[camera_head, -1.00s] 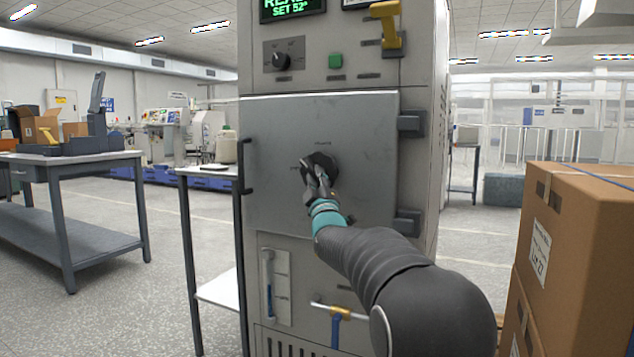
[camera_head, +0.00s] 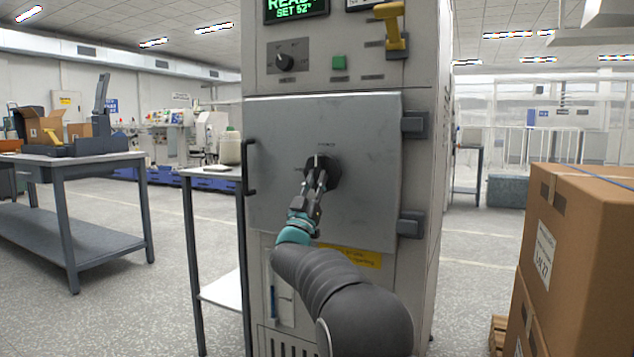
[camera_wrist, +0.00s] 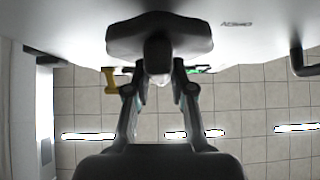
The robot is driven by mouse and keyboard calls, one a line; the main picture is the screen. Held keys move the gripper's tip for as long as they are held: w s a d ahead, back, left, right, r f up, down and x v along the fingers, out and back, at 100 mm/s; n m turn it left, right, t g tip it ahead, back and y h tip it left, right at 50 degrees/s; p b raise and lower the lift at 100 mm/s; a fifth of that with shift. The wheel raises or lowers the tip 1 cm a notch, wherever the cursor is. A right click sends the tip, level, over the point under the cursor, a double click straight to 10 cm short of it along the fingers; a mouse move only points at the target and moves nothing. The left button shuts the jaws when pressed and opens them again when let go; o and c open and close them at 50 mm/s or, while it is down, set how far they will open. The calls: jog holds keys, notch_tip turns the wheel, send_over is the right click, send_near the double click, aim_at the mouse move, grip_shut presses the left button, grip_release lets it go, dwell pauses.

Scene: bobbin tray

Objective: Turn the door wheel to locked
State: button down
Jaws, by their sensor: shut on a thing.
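The door wheel (camera_head: 333,173) is a dark knob on the grey cabinet door (camera_head: 280,125), right of the door's middle. A pale mark shows near its top, pointing roughly up. Small print sits above it and to its left, too small to read. My gripper (camera_head: 319,178) reaches it from below left and is shut on it. In the wrist view the wheel (camera_wrist: 160,32) is a wide dark bar with a central stub, and the two fingers of my gripper (camera_wrist: 158,75) lie on either side of the stub. The fingers partly hide the wheel in the head view.
The door has a handle (camera_head: 250,168) at left and hinges (camera_head: 414,125) at right. A yellow label (camera_head: 350,257) is below the door. Stacked cartons (camera_head: 580,230) stand at right. A white side table (camera_head: 212,172) and a workbench (camera_head: 75,160) stand at left.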

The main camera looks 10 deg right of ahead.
jog(key=shift+m+g+h, duration=0.4)
jog(key=shift+m+h, duration=0.2)
jog(key=shift+m, duration=0.1)
jog(key=c, duration=1)
grip_release()
jog(key=shift+a, duration=0.1)
jog(key=v, duration=1.2)
